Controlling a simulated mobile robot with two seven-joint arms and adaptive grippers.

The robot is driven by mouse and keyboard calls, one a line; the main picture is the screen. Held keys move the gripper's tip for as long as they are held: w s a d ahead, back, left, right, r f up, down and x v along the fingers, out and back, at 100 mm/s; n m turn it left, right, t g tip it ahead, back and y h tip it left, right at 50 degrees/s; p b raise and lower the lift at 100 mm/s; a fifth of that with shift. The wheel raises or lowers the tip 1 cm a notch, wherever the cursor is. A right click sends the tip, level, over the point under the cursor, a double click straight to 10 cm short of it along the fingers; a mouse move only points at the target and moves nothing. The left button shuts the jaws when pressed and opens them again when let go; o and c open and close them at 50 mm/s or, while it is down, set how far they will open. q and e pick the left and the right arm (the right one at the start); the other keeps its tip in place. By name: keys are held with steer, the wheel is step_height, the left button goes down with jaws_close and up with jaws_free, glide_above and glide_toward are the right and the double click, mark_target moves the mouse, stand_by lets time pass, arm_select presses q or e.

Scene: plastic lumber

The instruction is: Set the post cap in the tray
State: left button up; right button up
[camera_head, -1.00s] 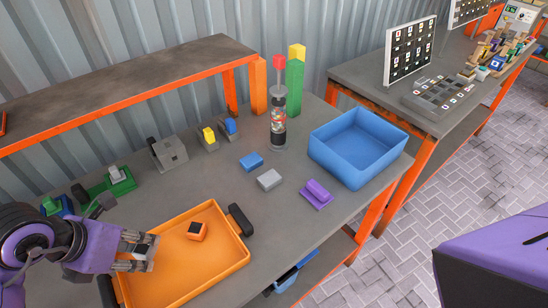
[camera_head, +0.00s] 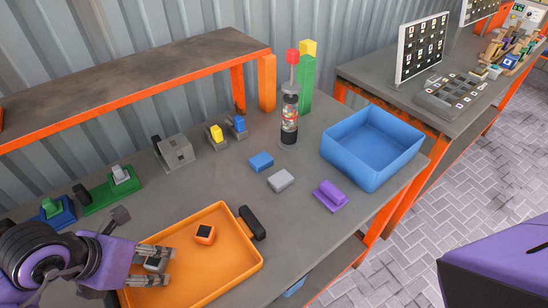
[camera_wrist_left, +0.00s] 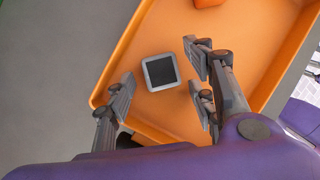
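A grey square post cap with a dark inset top (camera_wrist_left: 160,72) lies on the floor of the orange tray (camera_wrist_left: 110,78), near one end. It also shows in the head view (camera_head: 155,265). In the head view, the orange tray (camera_head: 222,276) sits on the grey bench. My left gripper (camera_wrist_left: 160,88) is over this end of the tray, its fingers spread on both sides of the cap with visible gaps. It also shows in the head view (camera_head: 152,264). An orange cap with a dark top (camera_head: 205,234) lies farther in the tray. My right gripper is not in view.
A black handle (camera_head: 252,222) edges the tray. A blue bin (camera_head: 372,145), a purple part (camera_head: 330,196), a grey block (camera_head: 280,181) and a blue block (camera_head: 261,162) stand to the right. A clear cylinder with a red top (camera_head: 289,115) stands upright behind them.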

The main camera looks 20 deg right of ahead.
arm_select(q)
steer(key=shift+r, duration=0.25)
steer(key=v, duration=1.1)
steer(key=shift+r+p, duration=0.4)
steer(key=shift+s+a, duration=0.1)
steer(key=shift+a, duration=0.05)
